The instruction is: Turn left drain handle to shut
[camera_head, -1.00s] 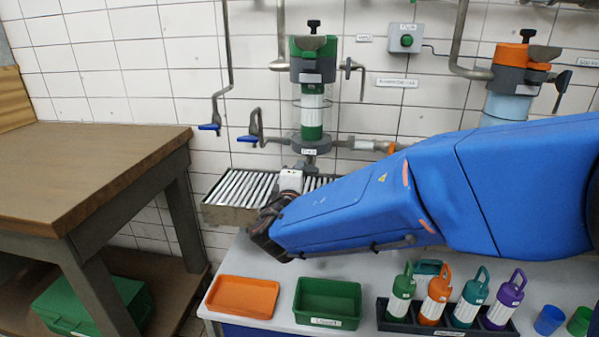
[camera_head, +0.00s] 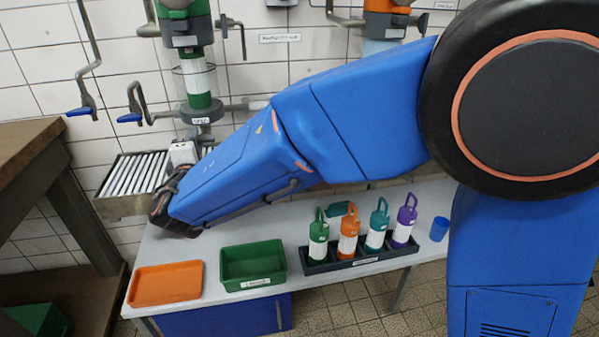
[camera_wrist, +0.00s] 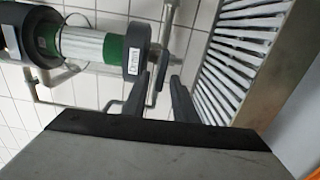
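A green filter housing with a clear column (camera_head: 197,80) hangs on the tiled wall. Its grey bottom collar (camera_head: 201,112) carries a label that seems to read "Drain"; this collar also shows in the wrist view (camera_wrist: 138,55). Grey pipe and fittings lie below it, and I cannot clearly make out the drain handle. My gripper (camera_wrist: 162,92) has its two dark fingers apart, close to the collar and the pipework, with nothing visibly held. In the head view its fingers are hidden at the arm's end, just below the collar.
Two blue-handled taps, a left one (camera_head: 79,111) and a right one (camera_head: 130,118), hang left of the housing. A slatted metal drain tray (camera_head: 118,205) sits below. An orange tray (camera_head: 166,283), a green tray (camera_head: 252,265) and a bottle rack (camera_head: 360,258) stand on the grey bench.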

